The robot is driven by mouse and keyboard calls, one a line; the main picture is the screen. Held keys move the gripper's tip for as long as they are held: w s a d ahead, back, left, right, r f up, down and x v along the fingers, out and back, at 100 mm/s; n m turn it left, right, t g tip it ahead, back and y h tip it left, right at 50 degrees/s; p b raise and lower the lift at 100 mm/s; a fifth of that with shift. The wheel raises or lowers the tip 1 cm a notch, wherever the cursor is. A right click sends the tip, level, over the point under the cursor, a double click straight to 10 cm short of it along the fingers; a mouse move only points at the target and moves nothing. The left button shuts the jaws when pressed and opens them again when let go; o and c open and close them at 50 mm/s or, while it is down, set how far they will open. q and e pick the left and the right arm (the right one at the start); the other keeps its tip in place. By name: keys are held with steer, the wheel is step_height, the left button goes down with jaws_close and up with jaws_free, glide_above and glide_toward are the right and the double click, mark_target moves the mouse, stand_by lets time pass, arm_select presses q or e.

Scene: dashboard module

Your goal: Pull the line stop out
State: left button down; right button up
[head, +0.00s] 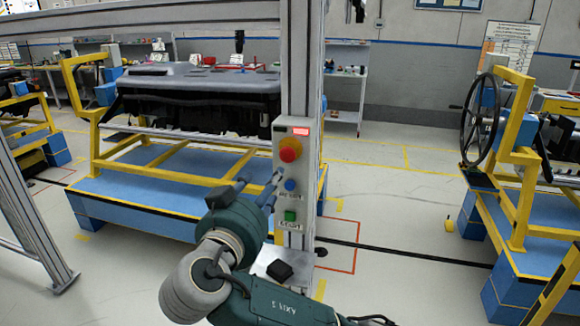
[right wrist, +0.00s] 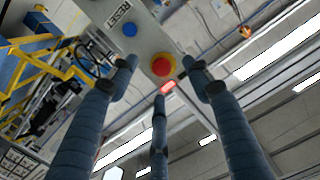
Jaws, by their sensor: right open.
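The line stop is a red mushroom button (head: 290,150) on a yellow collar, high on a grey control box on a post. It also shows in the right wrist view (right wrist: 162,66), at the top centre. My right gripper (head: 264,186) is open and empty, just below and left of the button in the head view. In the right wrist view its fingers (right wrist: 162,78) are spread around the button's outline, and I cannot tell whether they touch it. A red indicator (head: 300,131) is lit above the button. My left gripper is not in view.
Below the line stop are a blue reset button (head: 290,185) and a green start button (head: 290,216), close to my fingers. The box hangs on a tall metal post (head: 304,60). A yellow stand with a dashboard (head: 200,85) is behind, and another stand with a steering wheel (head: 480,118) is at right.

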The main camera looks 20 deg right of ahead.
mark_target(287, 156)
steer(key=shift+m+h, duration=0.3)
steer(key=shift+h, duration=0.1)
steer(key=w+d+p, duration=0.1)
steer(key=w+d, duration=0.1)
steer(key=w+d+r+p, duration=0.1)
steer(key=w+d, duration=0.1)
steer(key=w+d+r+p, duration=0.1)
steer(key=w+d+p, duration=0.1)
steer(key=shift+w+r, duration=0.15)
steer(key=shift+w, duration=0.05)
steer(key=shift+w+d+f, duration=0.2)
steer(key=shift+w+d, duration=0.1)
steer(key=shift+w, duration=0.3)
